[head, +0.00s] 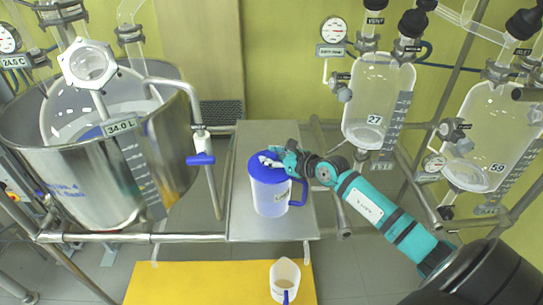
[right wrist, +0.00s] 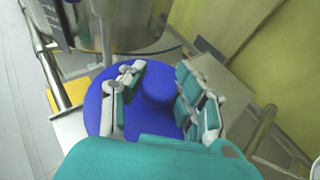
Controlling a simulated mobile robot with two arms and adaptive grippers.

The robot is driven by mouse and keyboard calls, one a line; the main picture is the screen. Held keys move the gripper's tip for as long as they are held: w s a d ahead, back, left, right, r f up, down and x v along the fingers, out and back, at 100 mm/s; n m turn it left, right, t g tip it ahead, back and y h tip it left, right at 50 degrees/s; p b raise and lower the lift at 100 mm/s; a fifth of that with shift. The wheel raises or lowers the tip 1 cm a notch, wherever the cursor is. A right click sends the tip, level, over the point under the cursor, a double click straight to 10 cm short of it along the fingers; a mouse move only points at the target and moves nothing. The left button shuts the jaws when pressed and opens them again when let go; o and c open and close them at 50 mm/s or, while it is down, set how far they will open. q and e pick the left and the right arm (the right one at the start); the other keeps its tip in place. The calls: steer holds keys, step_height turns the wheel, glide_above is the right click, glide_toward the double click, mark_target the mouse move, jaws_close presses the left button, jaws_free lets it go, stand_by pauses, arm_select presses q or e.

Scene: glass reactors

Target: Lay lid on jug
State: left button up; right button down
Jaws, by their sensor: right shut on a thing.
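The jug (head: 270,198) is whitish with a blue handle (head: 299,192) on its right side, and stands upright on the grey bench. The round blue lid (head: 259,173) is over the jug's mouth, level and roughly in line with it. I cannot tell whether it is fully seated or slightly above the rim. My right gripper (head: 270,160) reaches in from the right and is shut on the lid's knob. In the right wrist view, the knob (right wrist: 157,84) is between the two fingers and the lid (right wrist: 97,106) hides the jug. My left gripper is not in view.
A large steel vessel (head: 95,190) stands left of the grey bench (head: 302,222). Glass reactors (head: 378,95) hang at the right. A metal rail (head: 190,238) runs along the front. A small white jug (head: 285,268) is on the yellow surface (head: 190,280) in front.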

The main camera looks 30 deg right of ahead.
steer(key=c, duration=0.9)
jaws_free()
steer(key=shift+o, duration=0.2)
steer(key=shift+s, duration=0.1)
steer(key=v, duration=1.2)
